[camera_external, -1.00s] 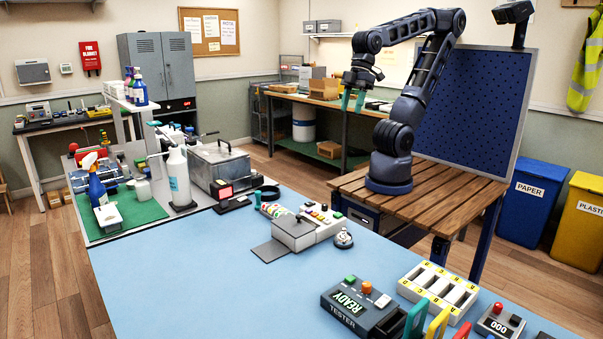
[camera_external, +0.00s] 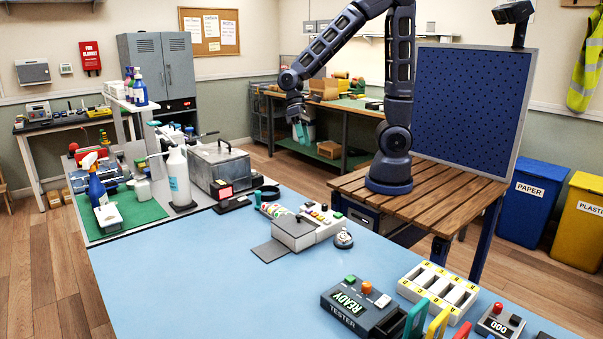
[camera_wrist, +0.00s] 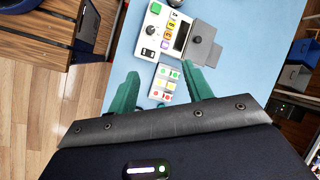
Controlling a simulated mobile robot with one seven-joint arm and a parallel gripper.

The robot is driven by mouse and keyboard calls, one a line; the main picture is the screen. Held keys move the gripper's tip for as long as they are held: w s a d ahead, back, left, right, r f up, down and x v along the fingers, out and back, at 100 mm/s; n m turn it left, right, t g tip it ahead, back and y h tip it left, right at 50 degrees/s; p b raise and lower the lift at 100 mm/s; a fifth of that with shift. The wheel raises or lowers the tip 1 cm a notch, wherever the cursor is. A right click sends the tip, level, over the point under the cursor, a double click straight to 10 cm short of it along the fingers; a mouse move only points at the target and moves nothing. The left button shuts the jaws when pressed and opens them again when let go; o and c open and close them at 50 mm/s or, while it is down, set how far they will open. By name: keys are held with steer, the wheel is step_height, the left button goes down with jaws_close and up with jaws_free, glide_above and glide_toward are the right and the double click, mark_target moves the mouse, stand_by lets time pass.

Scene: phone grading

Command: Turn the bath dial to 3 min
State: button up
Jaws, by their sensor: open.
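A metal box with a lid and handle (camera_external: 220,165), which looks like the bath, stands at the back left of the blue table. A small red display (camera_external: 224,190) is at its front. Its dial and any 3 min mark are too small to make out. My gripper (camera_external: 301,132) hangs in the air to the right of the box, apart from it. In the wrist view my gripper (camera_wrist: 160,71) has its two teal fingers spread, with nothing held between them. A white panel with a dark knob (camera_wrist: 150,30) and coloured buttons lies beyond the fingertips; I cannot tell whether it belongs to the bath.
A white and grey device with coloured buttons (camera_external: 320,216) and a small bell (camera_external: 343,238) stand mid-table. A white pump bottle (camera_external: 177,175) stands left of the metal box. A tester (camera_external: 362,310) is at the front. The blue table's left front is clear.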

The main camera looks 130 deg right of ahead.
steer(key=w+d+f+m+t+y, duration=0.1)
steer(key=d+f+m+t+y, duration=0.15)
steer(key=d+f+m, duration=0.5)
steer(key=m+t+h, duration=0.5)
steer(key=m+t, duration=0.9)
steer(key=m, duration=0.1)
glide_toward(253, 172)
steer(key=w, duration=0.7)
steer(key=shift+w+a+f, duration=0.1)
steer(key=shift+w+f, duration=0.1)
steer(key=shift+w, duration=0.15)
steer(key=c, duration=1)
